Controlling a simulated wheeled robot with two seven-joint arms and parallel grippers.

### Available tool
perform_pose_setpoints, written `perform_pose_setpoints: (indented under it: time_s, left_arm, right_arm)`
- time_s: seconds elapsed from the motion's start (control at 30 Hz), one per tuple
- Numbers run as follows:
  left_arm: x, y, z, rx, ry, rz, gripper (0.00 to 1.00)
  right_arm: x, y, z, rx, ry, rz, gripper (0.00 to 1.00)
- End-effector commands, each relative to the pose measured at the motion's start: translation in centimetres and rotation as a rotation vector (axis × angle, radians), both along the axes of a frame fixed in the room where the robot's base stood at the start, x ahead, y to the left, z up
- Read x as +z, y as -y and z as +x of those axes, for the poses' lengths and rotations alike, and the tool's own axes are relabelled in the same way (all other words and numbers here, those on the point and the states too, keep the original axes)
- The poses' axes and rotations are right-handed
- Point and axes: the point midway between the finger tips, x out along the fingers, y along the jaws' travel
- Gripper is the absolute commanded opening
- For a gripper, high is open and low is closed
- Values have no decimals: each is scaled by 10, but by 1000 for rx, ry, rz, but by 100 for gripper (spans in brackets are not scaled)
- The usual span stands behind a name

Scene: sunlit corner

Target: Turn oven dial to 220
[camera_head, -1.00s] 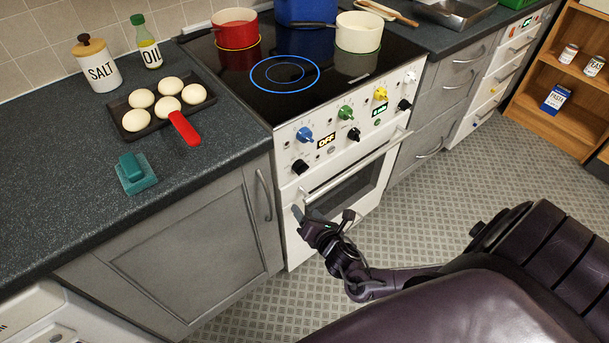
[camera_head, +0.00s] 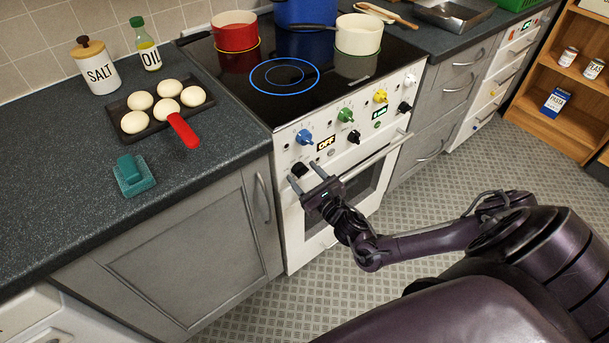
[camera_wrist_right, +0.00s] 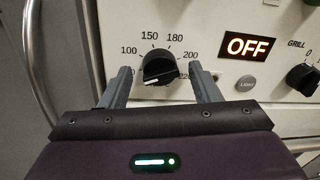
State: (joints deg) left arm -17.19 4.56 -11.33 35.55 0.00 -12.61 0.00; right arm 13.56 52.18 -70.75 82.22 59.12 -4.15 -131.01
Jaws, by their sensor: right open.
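The black oven dial (camera_wrist_right: 159,66) is on the white front panel, with printed numbers around it; 100, 150, 180 and 200 are readable, and 220 is partly covered by a finger. Its white mark is at the lower left, away from 220. In the head view the dial (camera_head: 298,169) is at the panel's lower left. My right gripper (camera_head: 305,174) is open in front of it. In the wrist view its fingers (camera_wrist_right: 160,70) stand left and right of the dial, with visible gaps; depth is hard to judge. My left gripper is out of view.
An OFF display (camera_wrist_right: 248,46) is right of the dial, with a LIGHT button (camera_wrist_right: 246,83) below and a GRILL dial (camera_wrist_right: 306,76) beyond. The oven handle (camera_head: 365,162) runs below the panel. Pots stand on the hob (camera_head: 285,95). The floor (camera_head: 425,215) is clear.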

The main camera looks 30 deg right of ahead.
Motion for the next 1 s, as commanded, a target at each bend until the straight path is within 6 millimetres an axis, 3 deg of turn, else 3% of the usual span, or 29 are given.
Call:
perform_pose_setpoints:
  time_s: [0.3, 0.63, 1.0]
  left_arm:
    - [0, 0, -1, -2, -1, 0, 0]
    - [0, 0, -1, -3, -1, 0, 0]
    - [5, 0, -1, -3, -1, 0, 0]
  right_arm:
    - [0, 0, 4, 0, -1, 1, 57]
    - [0, 0, 4, 0, -1, 1, 15]
    - [0, -1, 4, 1, -7, 65, 14]
